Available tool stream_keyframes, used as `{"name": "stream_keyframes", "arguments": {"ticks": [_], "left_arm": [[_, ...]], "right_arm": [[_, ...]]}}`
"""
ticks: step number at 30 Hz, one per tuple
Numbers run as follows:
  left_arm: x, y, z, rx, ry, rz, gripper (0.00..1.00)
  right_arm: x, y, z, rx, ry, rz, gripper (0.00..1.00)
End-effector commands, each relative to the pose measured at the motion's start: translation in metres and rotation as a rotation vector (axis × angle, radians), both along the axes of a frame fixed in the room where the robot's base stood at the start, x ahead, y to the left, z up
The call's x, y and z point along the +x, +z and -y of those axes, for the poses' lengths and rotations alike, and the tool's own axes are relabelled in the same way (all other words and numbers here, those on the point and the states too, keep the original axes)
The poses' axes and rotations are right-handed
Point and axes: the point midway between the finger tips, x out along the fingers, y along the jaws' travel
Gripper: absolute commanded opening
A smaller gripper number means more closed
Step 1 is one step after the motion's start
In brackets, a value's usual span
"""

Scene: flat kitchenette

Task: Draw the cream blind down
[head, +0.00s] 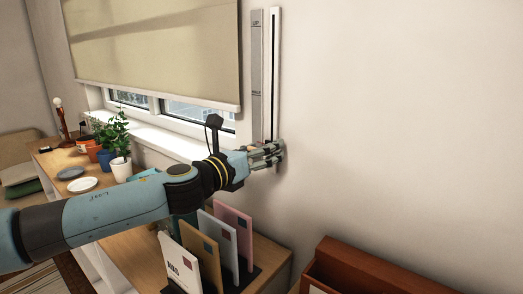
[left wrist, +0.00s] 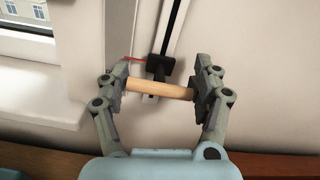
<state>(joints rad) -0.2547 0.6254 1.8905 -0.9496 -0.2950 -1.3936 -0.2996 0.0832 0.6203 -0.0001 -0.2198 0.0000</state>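The cream blind (head: 155,50) hangs over most of the window in the head view, with a strip of glass showing below its hem. Right of it a narrow dark-slotted track (head: 274,75) runs down the wall. My left gripper (head: 277,153) is at the track's lower end. In the left wrist view a wooden handle (left wrist: 160,90) sits on a black slider (left wrist: 161,68) with a red pointer (left wrist: 134,59). My left gripper's fingers (left wrist: 161,89) meet both ends of the handle, shut on it. My right gripper is not in view.
A grey strip marked "UP" (head: 256,65) stands beside the track. Below my left arm, a wooden counter (head: 130,248) holds upright cards (head: 236,228) and potted plants (head: 120,168). A brown wooden box (head: 370,270) is at lower right. The wall to the right is bare.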

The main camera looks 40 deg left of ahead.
Motion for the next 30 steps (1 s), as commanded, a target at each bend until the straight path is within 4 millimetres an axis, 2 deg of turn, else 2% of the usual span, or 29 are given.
{"name": "stream_keyframes", "arguments": {"ticks": [1, 8, 20, 23, 30], "left_arm": [[0.000, 0.000, 0.000, 0.002, 0.001, 0.000, 0.34], [0.000, 0.000, -0.001, 0.002, 0.002, -0.001, 0.03], [0.000, -0.002, -0.001, 0.004, 0.003, -0.002, 0.00], [0.000, -0.011, -0.001, 0.004, 0.003, -0.002, 0.00], [-0.001, -0.046, -0.001, 0.004, 0.004, -0.003, 0.00]], "right_arm": [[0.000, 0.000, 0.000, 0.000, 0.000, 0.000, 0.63], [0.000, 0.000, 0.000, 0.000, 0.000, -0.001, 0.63], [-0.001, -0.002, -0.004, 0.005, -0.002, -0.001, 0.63], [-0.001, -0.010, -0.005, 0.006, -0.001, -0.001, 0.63], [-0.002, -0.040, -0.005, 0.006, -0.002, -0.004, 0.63]]}}
